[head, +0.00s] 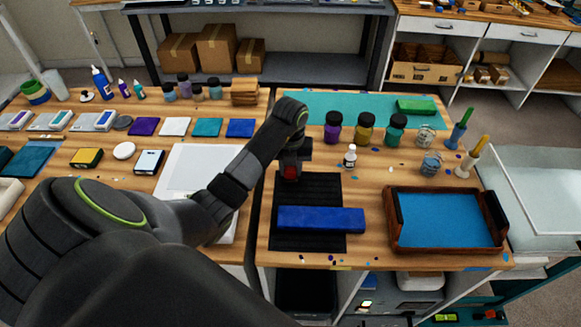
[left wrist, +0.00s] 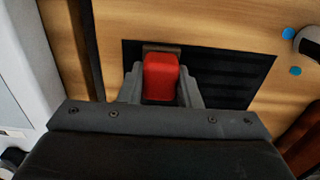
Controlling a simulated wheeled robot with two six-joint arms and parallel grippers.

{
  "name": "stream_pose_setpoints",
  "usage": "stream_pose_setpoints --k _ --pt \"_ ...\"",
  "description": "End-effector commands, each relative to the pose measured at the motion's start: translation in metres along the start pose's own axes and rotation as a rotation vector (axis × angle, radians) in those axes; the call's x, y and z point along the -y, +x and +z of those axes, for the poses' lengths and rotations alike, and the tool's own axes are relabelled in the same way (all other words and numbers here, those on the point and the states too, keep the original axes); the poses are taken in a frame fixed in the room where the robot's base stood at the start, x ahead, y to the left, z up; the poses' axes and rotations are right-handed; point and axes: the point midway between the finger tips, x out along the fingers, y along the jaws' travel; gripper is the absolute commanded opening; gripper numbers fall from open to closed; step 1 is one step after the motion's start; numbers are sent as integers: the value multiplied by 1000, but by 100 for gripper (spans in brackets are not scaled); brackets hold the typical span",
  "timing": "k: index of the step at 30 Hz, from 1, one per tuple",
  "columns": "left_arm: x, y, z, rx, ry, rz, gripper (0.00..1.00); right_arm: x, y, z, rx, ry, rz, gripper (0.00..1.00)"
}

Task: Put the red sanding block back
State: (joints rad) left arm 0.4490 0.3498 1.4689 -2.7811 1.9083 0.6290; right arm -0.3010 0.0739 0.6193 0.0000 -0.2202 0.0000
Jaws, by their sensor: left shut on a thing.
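The red sanding block (left wrist: 160,77) is between the fingers of my left gripper (left wrist: 161,88) in the left wrist view, which is shut on it. In the head view the red block (head: 290,173) shows as a small patch below my left gripper (head: 291,165), over the far left end of the black ribbed mat (head: 310,188). A brown edge shows at the block's far end in the left wrist view. I cannot tell whether the block touches the mat. My right gripper is in neither view.
A long blue block (head: 321,219) lies across the mat's near part. A wooden tray (head: 447,249) with a blue sheet stands to the right. A small white bottle (head: 350,157) and several dark jars (head: 365,130) stand close behind and right. A green block (head: 416,107) lies farther back.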

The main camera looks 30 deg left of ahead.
Motion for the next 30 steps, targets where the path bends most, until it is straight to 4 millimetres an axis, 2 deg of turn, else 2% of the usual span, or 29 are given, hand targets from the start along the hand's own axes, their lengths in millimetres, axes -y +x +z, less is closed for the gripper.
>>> stream_pose_setpoints --k 3,4,9,17,21,26,27,30 --pt "0 4 0 0 0 0 12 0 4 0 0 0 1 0" --pt "0 4 0 0 0 0 32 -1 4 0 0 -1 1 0" --pt "0 3 0 0 0 0 52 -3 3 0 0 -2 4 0" --pt "0 3 0 0 0 0 52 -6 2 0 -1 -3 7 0" --pt "0 -4 1 3 0 -1 52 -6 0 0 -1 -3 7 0" --pt "0 -33 1 7 2 -1 52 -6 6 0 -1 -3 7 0" --pt "0 -44 0 2 -1 0 52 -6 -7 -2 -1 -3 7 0" --pt "0 -59 0 1 -1 0 52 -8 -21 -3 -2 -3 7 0"
